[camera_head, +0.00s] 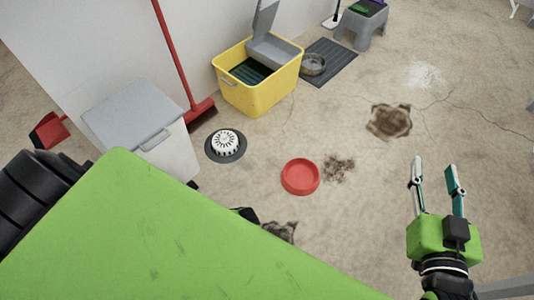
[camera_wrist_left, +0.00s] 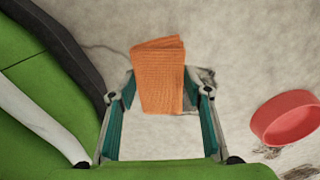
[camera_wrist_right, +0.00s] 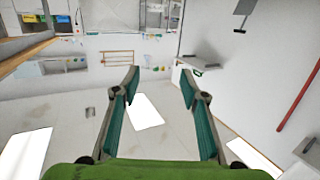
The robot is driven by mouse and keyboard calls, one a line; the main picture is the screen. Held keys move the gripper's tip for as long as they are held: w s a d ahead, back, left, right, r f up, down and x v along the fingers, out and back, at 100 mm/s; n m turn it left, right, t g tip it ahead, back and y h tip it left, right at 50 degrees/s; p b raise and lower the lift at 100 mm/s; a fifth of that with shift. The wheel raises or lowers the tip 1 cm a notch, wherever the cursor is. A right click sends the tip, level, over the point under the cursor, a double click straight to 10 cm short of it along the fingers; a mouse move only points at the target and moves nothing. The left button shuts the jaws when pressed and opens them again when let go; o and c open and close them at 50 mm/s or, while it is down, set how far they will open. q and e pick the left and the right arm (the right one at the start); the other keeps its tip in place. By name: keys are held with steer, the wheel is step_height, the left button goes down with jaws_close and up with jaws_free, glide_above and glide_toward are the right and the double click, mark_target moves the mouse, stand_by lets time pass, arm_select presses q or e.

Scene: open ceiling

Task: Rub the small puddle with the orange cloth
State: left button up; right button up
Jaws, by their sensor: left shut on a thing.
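The orange cloth (camera_wrist_left: 158,80) shows folded between the fingertips of my left gripper (camera_wrist_left: 160,92) in the left wrist view, above the floor. In the head view the cloth and most of this gripper are hidden behind my green arm. A pale, wet-looking patch (camera_head: 425,75) lies on the floor at the upper right of the head view; it may be the small puddle. A brown stain (camera_head: 390,121) lies nearer, and another stain (camera_head: 282,231) shows partly beside my green arm. My right gripper (camera_head: 435,172) is open and empty; its fingers also show apart in the right wrist view (camera_wrist_right: 160,85).
A red bowl (camera_head: 300,176) stands beside dark crumbs (camera_head: 338,168). A metal bowl (camera_head: 313,65) sits on a dark mat. Floor at right is mostly clear.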

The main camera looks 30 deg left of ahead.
steer(key=shift+s+d+f+g+h+p, duration=0.15)
steer(key=shift+f+g, duration=0.2)
steer(key=shift+f, duration=0.25)
steer(key=shift+s+d+f+g+h+p, duration=0.1)
steer(key=shift+s+f+g, duration=0.1)
steer(key=shift+f+g, duration=0.35)
steer(key=shift+s+d+f+g+h+p, duration=0.1)
steer(key=shift+s+d+f+g+h, duration=0.1)
steer(key=shift+f, duration=0.5)
